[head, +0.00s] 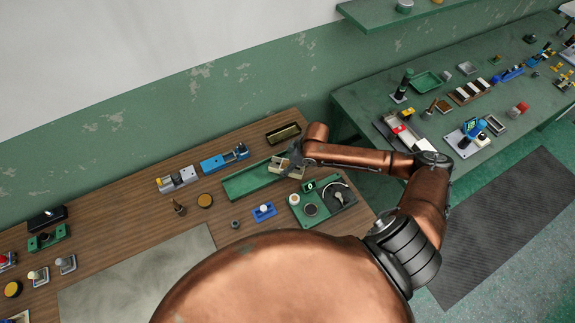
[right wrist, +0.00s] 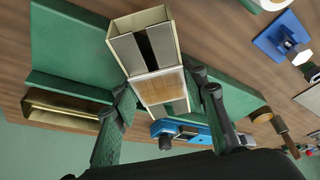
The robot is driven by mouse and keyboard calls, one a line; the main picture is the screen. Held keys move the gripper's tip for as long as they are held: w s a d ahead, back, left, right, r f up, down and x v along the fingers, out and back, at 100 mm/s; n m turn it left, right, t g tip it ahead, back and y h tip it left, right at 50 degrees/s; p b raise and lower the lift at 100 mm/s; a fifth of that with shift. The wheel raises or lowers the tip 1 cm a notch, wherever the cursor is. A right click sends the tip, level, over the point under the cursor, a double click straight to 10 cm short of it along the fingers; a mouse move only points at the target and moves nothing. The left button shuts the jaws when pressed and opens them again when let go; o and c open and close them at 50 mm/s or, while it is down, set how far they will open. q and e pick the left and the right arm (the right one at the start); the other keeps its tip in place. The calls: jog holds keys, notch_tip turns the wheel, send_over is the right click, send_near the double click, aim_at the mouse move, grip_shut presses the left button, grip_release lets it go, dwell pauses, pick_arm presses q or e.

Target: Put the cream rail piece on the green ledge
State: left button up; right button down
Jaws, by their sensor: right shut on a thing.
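The cream rail piece (right wrist: 140,24) is between the fingers of my right gripper (right wrist: 158,108), which is shut on it. It shows as a boxy cream frame with dark slots. In the head view the piece (head: 278,168) is partly hidden by my right gripper (head: 290,162). The long green ledge (head: 245,182) lies on the wooden table, and the piece is over its right end. The ledge also shows behind the piece in the right wrist view (right wrist: 65,52). I cannot tell whether the piece touches the ledge. My left gripper is not in view.
A brass-coloured tray (head: 283,135) lies behind the ledge. A blue device (head: 222,160) is to the left. A green dial panel (head: 310,208) and a small blue block (head: 264,211) are in front. A green wall shelf (head: 385,17) hangs at the upper right.

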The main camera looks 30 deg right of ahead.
jog(key=c, duration=1.2)
grip_release()
jog(key=shift+f, duration=0.1)
jog(key=v, duration=1.2)
jog(key=shift+s, duration=0.1)
